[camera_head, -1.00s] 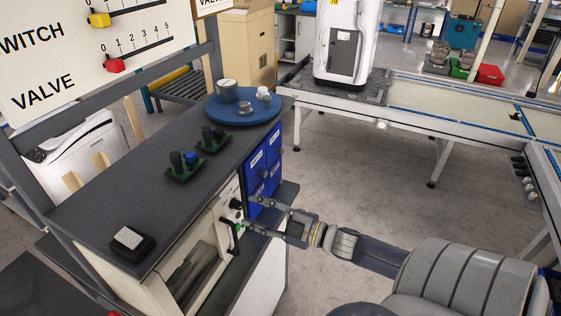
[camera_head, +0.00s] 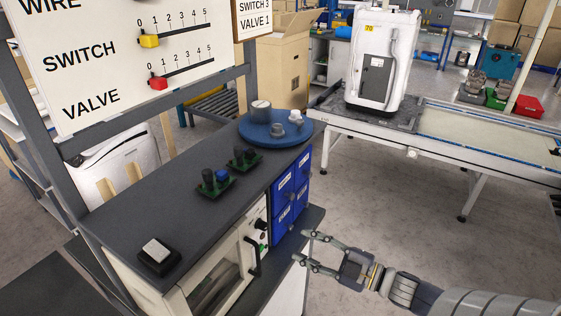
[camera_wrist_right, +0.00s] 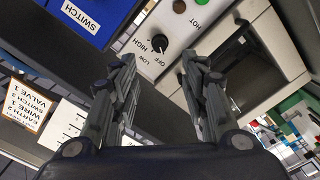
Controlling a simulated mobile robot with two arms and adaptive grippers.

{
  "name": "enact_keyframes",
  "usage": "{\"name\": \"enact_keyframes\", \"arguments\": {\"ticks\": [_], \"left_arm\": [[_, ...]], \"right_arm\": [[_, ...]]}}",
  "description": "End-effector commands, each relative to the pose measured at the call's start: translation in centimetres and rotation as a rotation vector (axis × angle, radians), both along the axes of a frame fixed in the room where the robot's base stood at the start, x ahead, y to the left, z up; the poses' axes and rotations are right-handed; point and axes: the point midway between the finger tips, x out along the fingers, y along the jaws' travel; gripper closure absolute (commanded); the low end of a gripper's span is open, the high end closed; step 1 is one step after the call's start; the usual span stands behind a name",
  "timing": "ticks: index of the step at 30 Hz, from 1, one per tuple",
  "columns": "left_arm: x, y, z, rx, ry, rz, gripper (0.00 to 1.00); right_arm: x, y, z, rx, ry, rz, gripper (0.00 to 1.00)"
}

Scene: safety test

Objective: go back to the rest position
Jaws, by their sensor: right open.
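My right gripper (camera_head: 306,250) is open and empty in the head view, in front of the workbench and a little apart from it. In the right wrist view its two fingers (camera_wrist_right: 160,85) stand apart with nothing between them. Beyond them shows the control panel with a black knob (camera_wrist_right: 160,43) marked HIGH, LOW and OFF. The white oven-like box (camera_head: 222,268) under the bench top has a black handle (camera_head: 254,258). My left gripper is not in view.
The dark bench top (camera_head: 150,205) carries a blue round tray (camera_head: 262,138), green switch boards (camera_head: 215,184) and a black box with a white button (camera_head: 158,254). Blue drawers (camera_head: 291,193) are beside the oven. Open floor (camera_head: 400,215) lies to the right, before a conveyor (camera_head: 470,150).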

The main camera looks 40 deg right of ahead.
Motion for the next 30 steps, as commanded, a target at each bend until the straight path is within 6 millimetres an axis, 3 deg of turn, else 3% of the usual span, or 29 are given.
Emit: {"name": "enact_keyframes", "arguments": {"ticks": [7, 11, 14, 17, 21, 26, 30], "left_arm": [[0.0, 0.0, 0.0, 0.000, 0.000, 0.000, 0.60], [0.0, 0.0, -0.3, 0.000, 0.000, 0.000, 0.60], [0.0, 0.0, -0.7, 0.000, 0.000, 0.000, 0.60], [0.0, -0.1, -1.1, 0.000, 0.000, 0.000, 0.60], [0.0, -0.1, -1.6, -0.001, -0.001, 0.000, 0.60], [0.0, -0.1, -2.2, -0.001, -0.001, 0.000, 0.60], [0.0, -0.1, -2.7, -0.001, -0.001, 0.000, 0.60]], "right_arm": [[0.0, -0.2, -0.4, 0.002, 0.007, -0.007, 0.59], [-0.1, -1.8, -3.8, 0.018, 0.070, -0.078, 0.59], [-0.8, -4.0, -9.5, 0.045, 0.176, -0.184, 0.59], [-2.5, -5.9, -16.8, 0.081, 0.316, -0.308, 0.59], [-6.3, -6.5, -26.9, 0.134, 0.526, -0.456, 0.59], [-12.1, -4.3, -37.5, 0.186, 0.778, -0.585, 0.59], [-18.2, -0.2, -45.4, 0.215, 1.007, -0.666, 0.59]]}}
